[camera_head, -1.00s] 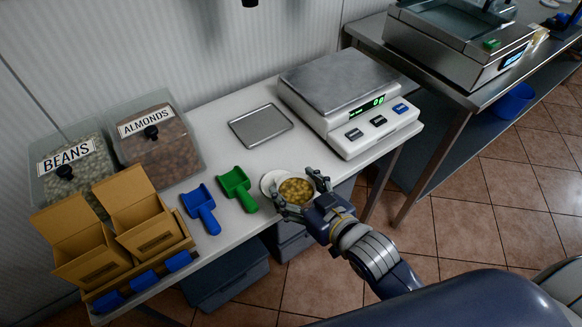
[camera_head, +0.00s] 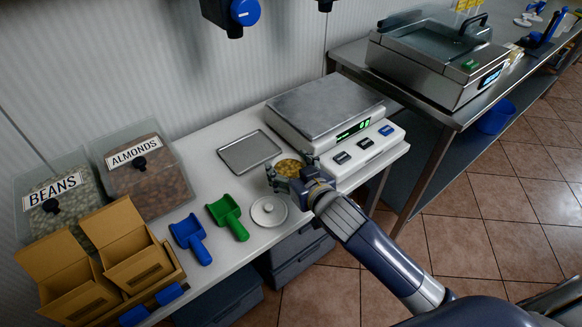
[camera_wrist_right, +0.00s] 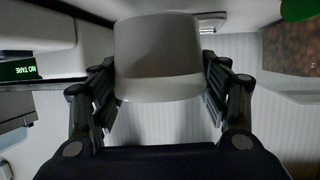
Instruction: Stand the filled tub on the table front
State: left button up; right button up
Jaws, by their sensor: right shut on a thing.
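The tub (camera_head: 288,166), filled with yellowish-brown pieces, is between the fingers of my right gripper (camera_head: 289,174), beside the scale's left front corner. My right gripper is shut on it. In the right wrist view the pale tub (camera_wrist_right: 158,60) sits between both fingers (camera_wrist_right: 160,95); its contents do not show there. I cannot tell whether its base touches the table (camera_head: 232,258). A round pale lid (camera_head: 268,211) with a knob lies on the table front, nearer the edge than the tub. My left gripper is not in view.
The scale (camera_head: 325,108) stands right behind the tub, and a metal tray (camera_head: 249,152) lies to its left. Green (camera_head: 226,212) and blue (camera_head: 188,236) scoops lie left of the lid. Bins of beans (camera_head: 62,200) and almonds (camera_head: 145,180) and cardboard boxes (camera_head: 130,245) fill the left end.

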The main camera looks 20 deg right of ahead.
aim_at(290, 167)
jog(key=w, duration=0.1)
jog(key=w+d, duration=0.1)
jog(key=shift+w+d+f, duration=0.1)
jog(key=shift+w+d, duration=0.05)
jog(key=shift+w, duration=0.15)
notch_tip(290, 167, down, 4)
jog(key=shift+w+r, duration=0.15)
jog(key=shift+r, duration=0.05)
jog(key=o, duration=1.1)
jog(key=shift+f, duration=0.1)
jog(key=shift+o, duration=0.2)
jog(key=v, duration=1.2)
